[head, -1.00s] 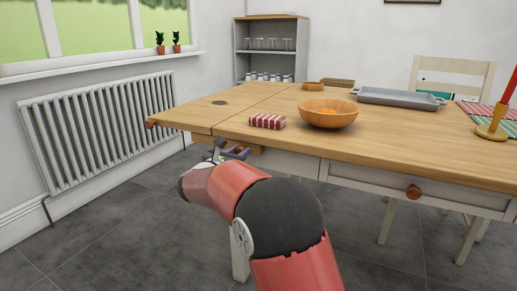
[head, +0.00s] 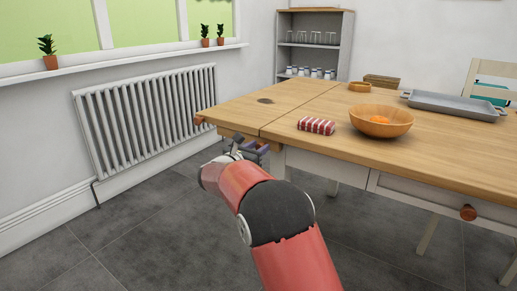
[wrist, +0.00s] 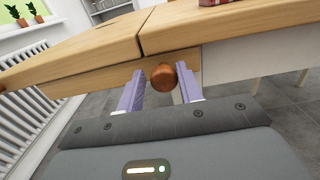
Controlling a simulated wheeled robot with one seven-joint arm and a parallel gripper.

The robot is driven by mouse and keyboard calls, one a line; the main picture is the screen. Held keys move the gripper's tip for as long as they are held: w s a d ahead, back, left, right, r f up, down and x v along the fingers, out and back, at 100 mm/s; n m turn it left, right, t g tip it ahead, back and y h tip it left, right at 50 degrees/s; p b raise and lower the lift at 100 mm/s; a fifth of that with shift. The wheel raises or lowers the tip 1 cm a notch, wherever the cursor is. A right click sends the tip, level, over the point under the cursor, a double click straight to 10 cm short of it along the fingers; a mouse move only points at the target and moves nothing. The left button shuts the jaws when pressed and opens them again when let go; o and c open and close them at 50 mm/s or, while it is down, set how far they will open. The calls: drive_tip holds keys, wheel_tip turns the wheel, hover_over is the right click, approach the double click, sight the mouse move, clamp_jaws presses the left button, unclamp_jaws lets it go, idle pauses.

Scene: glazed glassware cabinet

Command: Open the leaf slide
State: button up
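The leaf slide (wrist: 100,79) is a wooden bar under the near edge of the table's leaf (wrist: 85,42). A round brown knob (wrist: 163,77) sits on its face, just right of the seam in the tabletop. My gripper (wrist: 158,88) is open, with one purple finger on each side of the knob. In the head view my gripper (head: 248,148) is just below the table edge near the seam, and my arm hides the knob.
On the tabletop (head: 300,150) are a striped red packet (head: 316,126), a wooden bowl (head: 381,120) and a grey tray (head: 455,105). A drawer with a knob (head: 467,213) is at right. A radiator (head: 150,120) lines the left wall. The floor (head: 120,240) at left is clear.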

drive_tip(key=o, duration=0.3)
drive_tip(key=shift+a, duration=0.15)
drive_tip(key=shift+o, duration=0.2)
drive_tip(key=v, duration=0.7)
drive_tip(key=shift+s+a, duration=0.25)
drive_tip(key=shift+s, duration=0.05)
drive_tip(key=s+d+r+m+g+y+p, duration=0.1)
drive_tip(key=s+d+r+m+g+y, duration=0.1)
drive_tip(key=s+d+m+g, duration=1)
drive_tip(key=s+d+f+m+t+y, duration=0.1)
drive_tip(key=s+d+m+y, duration=0.1)
drive_tip(key=s+m, duration=0.3)
drive_tip(key=s+d+f+m+t+y+p, duration=0.1)
drive_tip(key=s+m, duration=0.5)
drive_tip(key=s, duration=0.8)
drive_tip(key=s+d+f+m+t+y, duration=0.1)
drive_tip(key=s+m+y, duration=0.4)
drive_tip(key=s, duration=0.5)
drive_tip(key=shift+s+d+f+m+y, duration=0.15)
drive_tip(key=shift+d+f+m+y, duration=0.2)
drive_tip(key=shift+d+f, duration=0.6)
